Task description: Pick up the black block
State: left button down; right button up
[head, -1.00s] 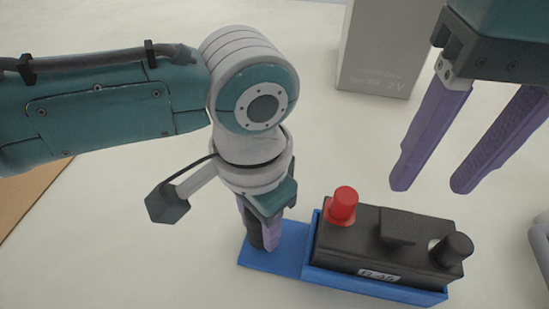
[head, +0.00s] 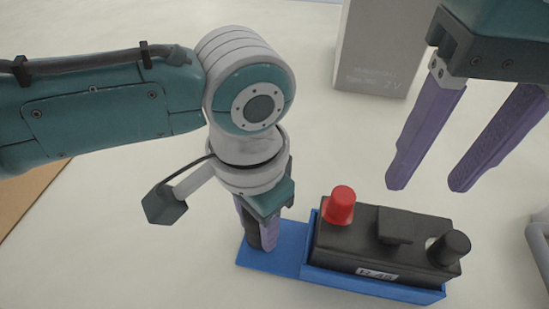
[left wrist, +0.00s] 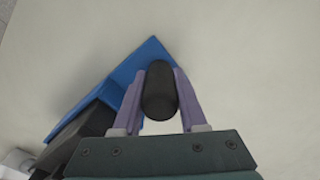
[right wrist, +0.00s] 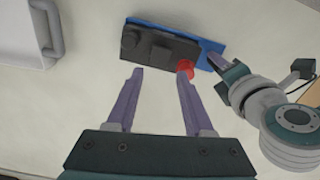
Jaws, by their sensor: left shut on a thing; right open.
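A black block (head: 345,243) with a red cap (head: 340,204), a black cap (head: 450,247) and a white label sits in the right part of a blue tray (head: 285,263). My left gripper (head: 258,240) is over the tray's bare left end, beside the block. It is shut on a dark rounded piece (left wrist: 160,92), clear between the fingers in the left wrist view. I cannot tell whether this piece touches the tray. My right gripper (head: 425,188) is open and empty above and behind the block; the block also shows beyond its fingers in the right wrist view (right wrist: 165,46).
A tall grey box (head: 385,50) marked 2 V stands at the back. A light grey handled object (head: 540,240) is at the right edge. A brown board (head: 25,190) lies at the left. The pale table is clear between the grey box and the tray.

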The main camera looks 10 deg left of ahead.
aim_at(393, 219)
jog(key=o, duration=0.7)
jog(key=shift+m, duration=1)
jog(key=m, duration=0.4)
jog(key=shift+w+a+f+m, duration=0.1)
jog(key=shift+f+m, duration=0.1)
jog(key=shift+m, duration=0.1)
jog(key=m, duration=0.5)
jog(key=shift+f, duration=0.15)
jog(key=m, duration=0.4)
jog(key=shift+w+a+f+m, duration=0.1)
jog(key=shift+m, duration=0.3)
jog(key=m, duration=0.3)
jog(key=shift+f, duration=0.2)
jog(key=shift+m, duration=0.3)
notch_tip(393, 219, down, 7)
jog(key=shift+r, duration=0.15)
jog(key=shift+s+d+f, duration=0.1)
jog(key=shift+f, duration=1.2)
jog(key=shift+s+d+f, duration=0.1)
jog(key=shift+f, duration=1.2)
